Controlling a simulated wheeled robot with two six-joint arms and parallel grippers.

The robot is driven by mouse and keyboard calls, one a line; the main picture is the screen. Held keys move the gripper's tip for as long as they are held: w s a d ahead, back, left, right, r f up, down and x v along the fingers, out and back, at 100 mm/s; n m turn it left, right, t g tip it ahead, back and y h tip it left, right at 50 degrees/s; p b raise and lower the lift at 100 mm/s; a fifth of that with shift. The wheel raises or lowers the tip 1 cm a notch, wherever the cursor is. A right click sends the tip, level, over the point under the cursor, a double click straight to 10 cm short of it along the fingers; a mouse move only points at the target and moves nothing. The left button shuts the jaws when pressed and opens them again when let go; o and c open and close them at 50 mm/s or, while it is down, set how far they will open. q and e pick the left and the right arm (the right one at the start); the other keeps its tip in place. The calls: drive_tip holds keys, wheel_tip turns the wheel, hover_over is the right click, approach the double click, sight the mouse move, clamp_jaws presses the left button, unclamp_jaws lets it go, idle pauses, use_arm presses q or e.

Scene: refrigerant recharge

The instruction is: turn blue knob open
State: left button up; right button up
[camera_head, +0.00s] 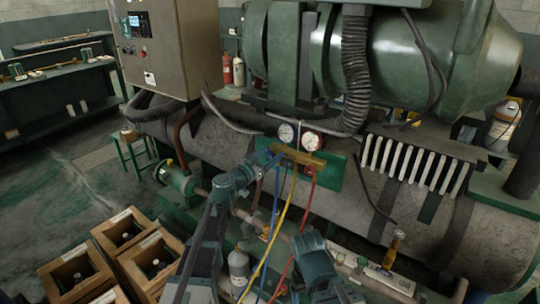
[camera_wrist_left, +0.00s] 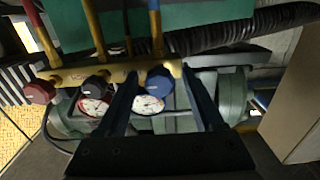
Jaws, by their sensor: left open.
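The blue knob (camera_wrist_left: 159,83) sits on the brass manifold (camera_wrist_left: 120,72) in the left wrist view, between the two fingers of my left gripper (camera_wrist_left: 160,73). The fingers are open around it, with a gap visible on the right; whether the left finger touches it I cannot tell. In the head view my left gripper (camera_head: 272,158) reaches the left end of the manifold (camera_head: 300,154) and hides the blue knob. A red knob (camera_wrist_left: 38,92) and a dark knob (camera_wrist_left: 97,85) are on the same manifold.
A blue-rimmed gauge (camera_head: 287,132) and a red gauge (camera_head: 312,141) stand above the manifold. Blue, yellow (camera_head: 281,225) and red (camera_head: 306,205) hoses hang below it. The manifold is in front of a green plate (camera_head: 330,177) and a large dark tank (camera_head: 225,145). Wooden crates (camera_head: 160,255) stand lower left.

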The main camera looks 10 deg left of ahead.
use_arm(q)
clamp_jaws()
drive_tip(key=shift+n, duration=0.3)
drive_tip(key=n, duration=0.4)
drive_tip(key=shift+n, duration=0.4)
drive_tip(key=n, duration=0.4)
drive_tip(key=shift+a+n, duration=0.1)
drive_tip(key=shift+n, duration=0.2)
drive_tip(key=n, duration=0.5)
drive_tip(key=shift+f, duration=0.15)
drive_tip(key=n, duration=0.5)
